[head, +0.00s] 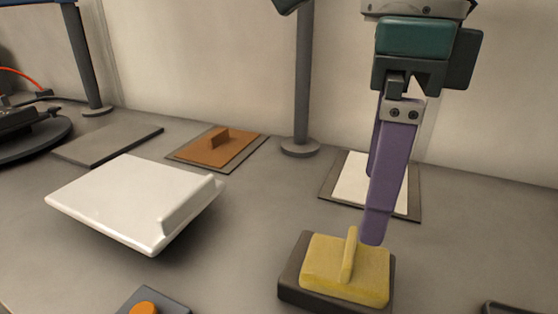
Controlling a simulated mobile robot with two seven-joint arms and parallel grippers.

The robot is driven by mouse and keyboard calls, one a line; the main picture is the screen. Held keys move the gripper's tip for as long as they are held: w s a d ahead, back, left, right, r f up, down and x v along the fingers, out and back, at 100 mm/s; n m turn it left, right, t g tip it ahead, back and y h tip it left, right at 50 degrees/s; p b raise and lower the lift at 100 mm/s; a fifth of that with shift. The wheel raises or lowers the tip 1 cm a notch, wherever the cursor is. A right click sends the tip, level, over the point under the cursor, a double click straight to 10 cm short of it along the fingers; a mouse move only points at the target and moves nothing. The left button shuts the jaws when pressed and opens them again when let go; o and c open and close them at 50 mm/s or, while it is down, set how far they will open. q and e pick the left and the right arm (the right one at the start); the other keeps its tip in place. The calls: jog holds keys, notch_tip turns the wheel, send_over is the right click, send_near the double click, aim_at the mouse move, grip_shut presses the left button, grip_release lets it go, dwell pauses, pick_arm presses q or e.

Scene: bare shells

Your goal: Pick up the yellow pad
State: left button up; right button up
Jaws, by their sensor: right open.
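The yellow pad (320,262) lies on a dark block-like base (290,288) at the lower right of the head view. It has a raised upright ridge for a handle (349,254) across its middle. My right gripper (373,222) points down with purple fingers just behind and right of the ridge. The near fingertip is close to the pad's back edge; I cannot tell if it touches. The gripper is open and holds nothing; its far finger is mostly hidden behind the near one. My left gripper is not in view.
A white slab (120,195) with a ridge sits tilted at the left. An orange-brown pad (207,150) and a white sheet (348,184) lie on flat mats behind. A post (303,90) stands at the back. An orange button (143,308) is at the front edge.

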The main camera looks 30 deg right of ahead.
aim_at(351, 244)
jog(key=f, duration=0.4)
jog(key=shift+a, duration=0.25)
jog(key=f, duration=0.5)
jog(key=shift+w+a+f, duration=0.1)
jog(key=shift+w+f, duration=0.25)
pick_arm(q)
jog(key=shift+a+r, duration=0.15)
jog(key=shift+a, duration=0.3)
pick_arm(e)
jog(key=shift+c, duration=0.2)
jog(key=c, duration=1)
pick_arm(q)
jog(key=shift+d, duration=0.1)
pick_arm(e)
jog(key=shift+c, duration=0.2)
jog(key=shift+r, duration=0.1)
pick_arm(q)
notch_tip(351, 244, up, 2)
jog(key=p, duration=0.2)
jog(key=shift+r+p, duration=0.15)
jog(key=shift+p, duration=0.15)
pick_arm(e)
notch_tip(351, 244, up, 20)
